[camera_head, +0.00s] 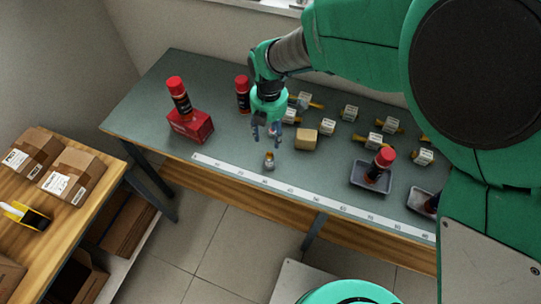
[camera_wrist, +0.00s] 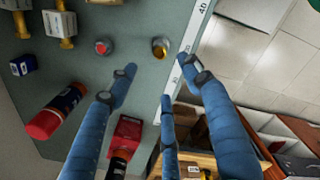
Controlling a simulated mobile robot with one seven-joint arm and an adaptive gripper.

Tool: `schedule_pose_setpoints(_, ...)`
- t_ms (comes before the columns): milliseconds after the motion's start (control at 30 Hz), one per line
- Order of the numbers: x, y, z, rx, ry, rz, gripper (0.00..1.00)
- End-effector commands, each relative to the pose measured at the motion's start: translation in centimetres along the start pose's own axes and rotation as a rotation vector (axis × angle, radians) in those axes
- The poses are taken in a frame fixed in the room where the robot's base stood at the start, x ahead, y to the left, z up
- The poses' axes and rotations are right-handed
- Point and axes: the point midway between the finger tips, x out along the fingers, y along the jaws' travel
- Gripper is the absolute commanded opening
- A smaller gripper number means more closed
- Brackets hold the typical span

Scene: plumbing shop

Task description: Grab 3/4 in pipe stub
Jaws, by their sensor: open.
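A short brass-coloured, round stub (camera_head: 269,160) stands on the grey-green bench near the white ruler strip. In the wrist view the same stub (camera_wrist: 160,48) shows close to the strip, between and beyond the fingertips. Another small round piece with a red top (camera_wrist: 102,47) stands apart from it on the bench; I cannot read a size on either. My gripper (camera_head: 267,133) is open and empty over the bench, behind the brass stub in the head view. Its blue fingers are spread in the wrist view (camera_wrist: 156,70), apart from both pieces.
Several brass fittings with white tags (camera_head: 350,112) and a tan block (camera_head: 306,140) lie to the right. A red box (camera_head: 191,125) with a can on it stands left; another red-capped can (camera_head: 243,94) stands behind. A grey tray (camera_head: 357,184) holds a can. The ruler strip (camera_head: 310,192) runs along the front edge.

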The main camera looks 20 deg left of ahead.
Motion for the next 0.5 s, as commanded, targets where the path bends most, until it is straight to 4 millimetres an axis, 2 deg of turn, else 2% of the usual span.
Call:
schedule_pose_setpoints(333, 0.1, 0.0, 0.0, 0.0, 0.0, 0.0, 0.5)
schedule_pose_setpoints(500, 1.1, -0.1, 0.0, 0.001, 0.001, -0.003, 0.5)
